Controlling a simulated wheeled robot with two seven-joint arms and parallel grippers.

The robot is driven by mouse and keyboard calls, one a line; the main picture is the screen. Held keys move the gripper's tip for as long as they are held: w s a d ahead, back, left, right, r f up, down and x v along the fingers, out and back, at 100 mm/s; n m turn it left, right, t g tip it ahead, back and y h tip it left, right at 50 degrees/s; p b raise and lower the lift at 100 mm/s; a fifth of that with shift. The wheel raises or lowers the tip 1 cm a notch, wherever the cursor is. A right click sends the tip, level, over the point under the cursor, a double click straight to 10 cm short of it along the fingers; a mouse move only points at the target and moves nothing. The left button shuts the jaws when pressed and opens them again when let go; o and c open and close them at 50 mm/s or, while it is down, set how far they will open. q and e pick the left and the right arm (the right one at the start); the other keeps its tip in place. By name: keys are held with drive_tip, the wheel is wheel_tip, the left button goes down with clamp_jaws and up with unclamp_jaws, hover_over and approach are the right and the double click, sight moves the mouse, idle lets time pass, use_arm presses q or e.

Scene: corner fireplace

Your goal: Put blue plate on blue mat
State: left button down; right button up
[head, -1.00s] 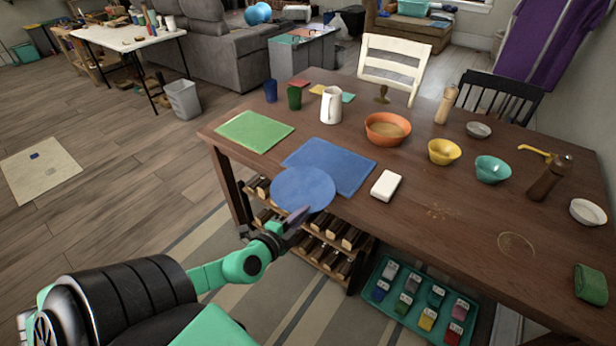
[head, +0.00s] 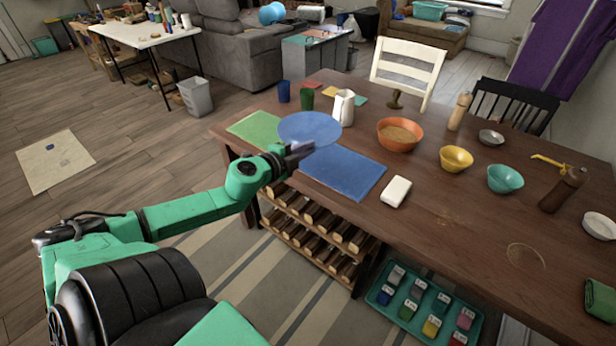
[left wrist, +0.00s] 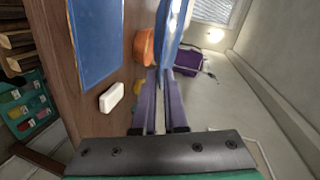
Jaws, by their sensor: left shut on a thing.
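The round blue plate (head: 311,128) is held by its near edge in my left gripper (head: 302,150), which is shut on it. The plate is raised above the table, over the back part of the blue mat and the right end of the green mat. The blue mat (head: 348,175) lies flat on the table, its far edge partly hidden by the plate. In the left wrist view the plate (left wrist: 172,40) shows edge-on between the fingers (left wrist: 160,95), and the blue mat (left wrist: 97,40) lies to the left. My right gripper is not in view.
A green mat (head: 253,127) lies left of the blue mat. A white block (head: 396,191) sits right of it, and a white pitcher (head: 344,107) stands behind. An orange bowl (head: 398,135) and several other bowls stand farther right. Wine racks (head: 315,230) are under the table.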

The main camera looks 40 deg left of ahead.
use_arm(q)
wheel_tip(320, 180, down, 18)
drive_tip(key=b, duration=0.8)
drive_tip(key=shift+b, duration=0.4)
drive_tip(key=shift+f, duration=0.2)
drive_tip(key=c, duration=1)
unclamp_jaws()
drive_tip(key=shift+o, duration=0.2)
drive_tip(key=shift+r, duration=0.1)
